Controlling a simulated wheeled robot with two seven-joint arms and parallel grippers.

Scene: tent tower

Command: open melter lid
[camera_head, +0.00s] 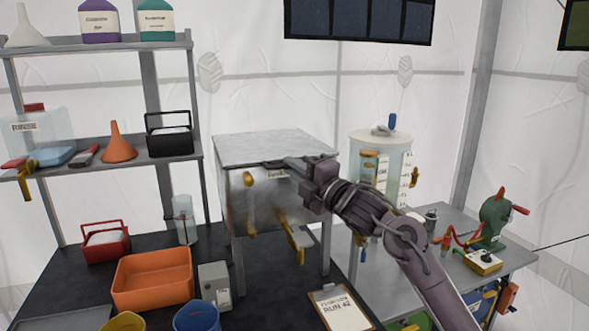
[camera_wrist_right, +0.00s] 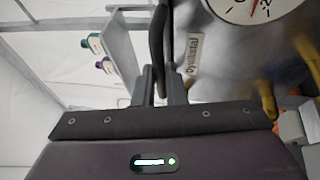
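The melter (camera_head: 238,200) is a grey metal box on legs at the centre of the head view. Its pale flat lid (camera_head: 275,147) lies level on top, down on the box. My right gripper (camera_head: 287,164) is at the lid's front edge, coming from the right. In the right wrist view, a dark bar, the lid handle (camera_wrist_right: 158,45), passes between the two fingers of the gripper (camera_wrist_right: 162,85), which are close around it. The fingers partly hide the bar's lower end. My left gripper is not in view.
A translucent tank (camera_head: 385,165) stands right of the melter behind my right arm. Yellow taps (camera_head: 296,240) stick out from the melter's front. An orange bin (camera_head: 153,279), a grey box (camera_head: 214,283) and a clipboard (camera_head: 341,308) are below. Shelves (camera_head: 95,47) stand at left.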

